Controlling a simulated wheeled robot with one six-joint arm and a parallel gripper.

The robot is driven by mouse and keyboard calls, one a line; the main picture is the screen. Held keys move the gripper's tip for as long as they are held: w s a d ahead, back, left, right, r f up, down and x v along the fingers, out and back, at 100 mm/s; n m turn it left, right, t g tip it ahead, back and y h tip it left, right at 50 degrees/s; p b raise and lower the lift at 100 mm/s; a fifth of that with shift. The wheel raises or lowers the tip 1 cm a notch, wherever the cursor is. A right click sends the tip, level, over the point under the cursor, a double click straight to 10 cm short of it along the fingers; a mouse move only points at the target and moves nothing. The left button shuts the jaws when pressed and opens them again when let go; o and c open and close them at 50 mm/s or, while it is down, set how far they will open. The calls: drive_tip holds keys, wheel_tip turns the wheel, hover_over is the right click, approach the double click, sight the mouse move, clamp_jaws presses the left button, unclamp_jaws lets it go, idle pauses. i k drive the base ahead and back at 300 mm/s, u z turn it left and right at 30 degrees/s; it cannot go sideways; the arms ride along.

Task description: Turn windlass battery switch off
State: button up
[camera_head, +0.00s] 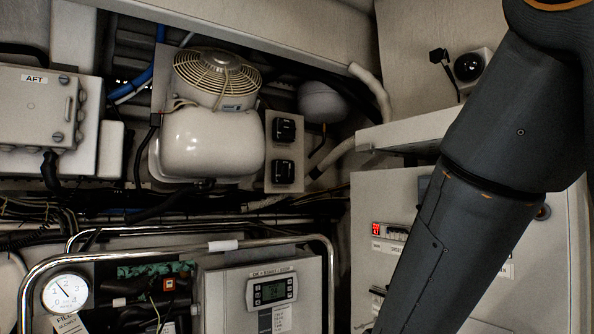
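I cannot pick out for certain which part is the windlass battery switch, as no readable label names it. Two black switch-like units (284,130) sit one above the other on a small pale plate, right of the white compressor. A pale cabinet (365,212) at the right has a row of small breakers with a red part (377,229) and white labels too small to read. My dark arm crosses in front of this cabinet from the upper right to the bottom edge and hides much of its face. My gripper is out of view.
A chrome rail (180,231) runs in front of a grey box with a display (273,291) and a pressure gauge (65,292). A grey AFT box (35,110) is at the left, the white compressor (212,142) in the middle. A ledge (410,130) juts out above the cabinet.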

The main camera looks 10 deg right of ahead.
sight(286, 171)
drive_tip(key=z, duration=0.15)
drive_tip(key=i, duration=1.1)
drive_tip(key=u, duration=0.6)
